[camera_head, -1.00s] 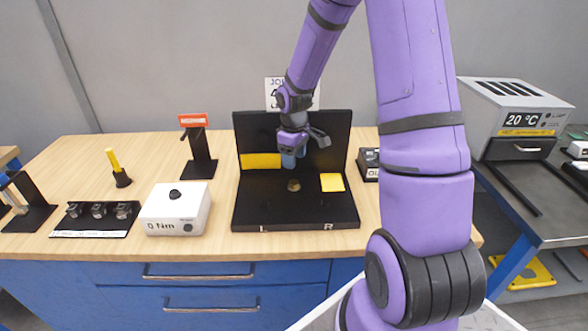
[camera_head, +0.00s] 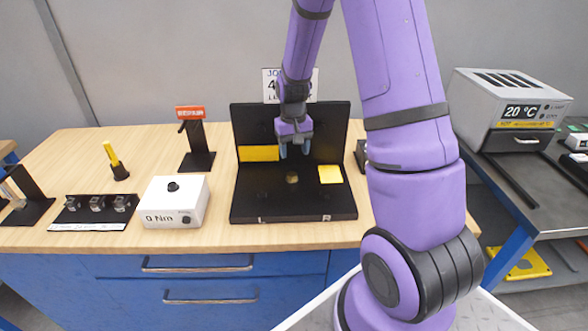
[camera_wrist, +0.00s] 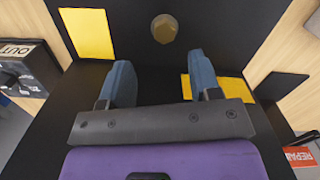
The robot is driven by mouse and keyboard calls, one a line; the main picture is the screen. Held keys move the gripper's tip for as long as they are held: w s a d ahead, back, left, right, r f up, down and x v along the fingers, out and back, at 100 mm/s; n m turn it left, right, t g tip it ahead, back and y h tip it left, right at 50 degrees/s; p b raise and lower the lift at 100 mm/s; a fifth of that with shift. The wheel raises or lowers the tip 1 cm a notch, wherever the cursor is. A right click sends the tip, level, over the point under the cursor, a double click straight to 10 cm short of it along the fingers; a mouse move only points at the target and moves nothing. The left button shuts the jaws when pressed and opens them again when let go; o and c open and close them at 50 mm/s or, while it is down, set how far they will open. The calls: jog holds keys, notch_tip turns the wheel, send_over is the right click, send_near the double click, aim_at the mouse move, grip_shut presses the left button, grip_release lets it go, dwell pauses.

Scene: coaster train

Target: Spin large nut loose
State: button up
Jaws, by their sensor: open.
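The large nut (camera_head: 292,178) is a small brass-coloured piece on the flat base of the black fixture (camera_head: 270,205). In the wrist view the nut (camera_wrist: 165,28) is hexagonal and sits at the top middle, beyond my fingertips. My gripper (camera_head: 294,152) is open and empty, above and behind the nut, in front of the fixture's upright back panel. In the wrist view my gripper (camera_wrist: 160,72) shows two blue fingers spread apart, with nothing between them. The fingers do not touch the nut.
Yellow patches lie on the base (camera_head: 330,174) and back panel (camera_head: 259,153). A white box with a knob (camera_head: 175,202), a black stand with a red sign (camera_head: 197,147) and a yellow-handled tool (camera_head: 113,157) stand left. A grey heater-like unit (camera_head: 512,110) is at right.

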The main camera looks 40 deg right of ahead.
aim_at(294, 173)
jog(key=m, duration=0.5)
jog(key=f+m, duration=0.6)
jog(key=w+f+m, duration=0.1)
jog(key=f+m, duration=0.2)
jog(key=m, duration=0.1)
jog(key=shift+d+f+t, duration=0.15)
jog(key=shift+d+t, duration=0.15)
jog(key=shift+t, duration=0.1)
jog(key=c, duration=0.9)
